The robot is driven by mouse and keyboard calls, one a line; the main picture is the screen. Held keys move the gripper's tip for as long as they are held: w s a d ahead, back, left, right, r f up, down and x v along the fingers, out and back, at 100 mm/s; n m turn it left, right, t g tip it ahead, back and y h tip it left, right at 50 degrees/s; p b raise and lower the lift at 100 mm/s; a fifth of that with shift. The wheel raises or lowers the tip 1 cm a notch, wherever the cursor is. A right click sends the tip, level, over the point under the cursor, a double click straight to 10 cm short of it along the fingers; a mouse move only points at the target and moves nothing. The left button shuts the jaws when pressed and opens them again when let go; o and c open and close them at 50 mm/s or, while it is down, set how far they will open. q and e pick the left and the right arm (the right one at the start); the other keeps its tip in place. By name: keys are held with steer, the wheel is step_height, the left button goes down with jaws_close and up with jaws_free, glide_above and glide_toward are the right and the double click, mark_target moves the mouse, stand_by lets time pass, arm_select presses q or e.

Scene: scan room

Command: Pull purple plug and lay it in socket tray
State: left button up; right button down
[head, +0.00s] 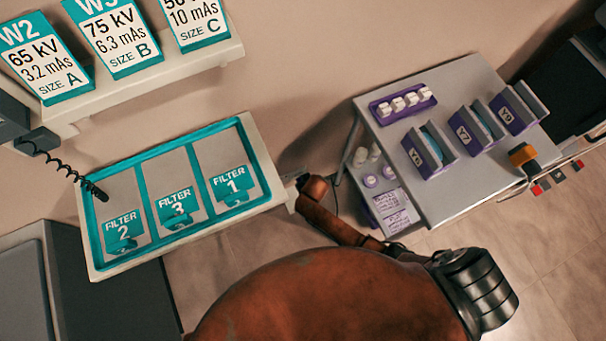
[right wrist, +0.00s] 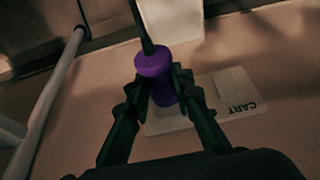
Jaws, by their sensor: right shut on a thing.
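In the right wrist view my right gripper (right wrist: 161,84) is shut on a purple plug (right wrist: 154,63), its fingers on both sides. A dark cord runs up from the plug's wide end. Behind the plug is a pale wall plate (right wrist: 232,110) lettered CART, seen upside down. I cannot tell whether the plug is seated in the plate or clear of it. The plug and right gripper do not show in the head view. No tray there is labelled as the socket tray; a purple tray (head: 378,111) with several white pieces lies on the grey cart. My left gripper is not in view.
The grey cart top (head: 460,190) also bears purple-and-grey holders marked Y6, Y7 and Y9. A pale rail (right wrist: 48,105) stands left of the plug.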

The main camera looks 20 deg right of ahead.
steer(key=shift+s+p, duration=0.55)
steer(key=shift+s, duration=0.4)
steer(key=shift+s, duration=0.25)
steer(key=shift+s+p, duration=0.35)
steer(key=shift+s, duration=0.05)
steer(key=shift+r, duration=0.1)
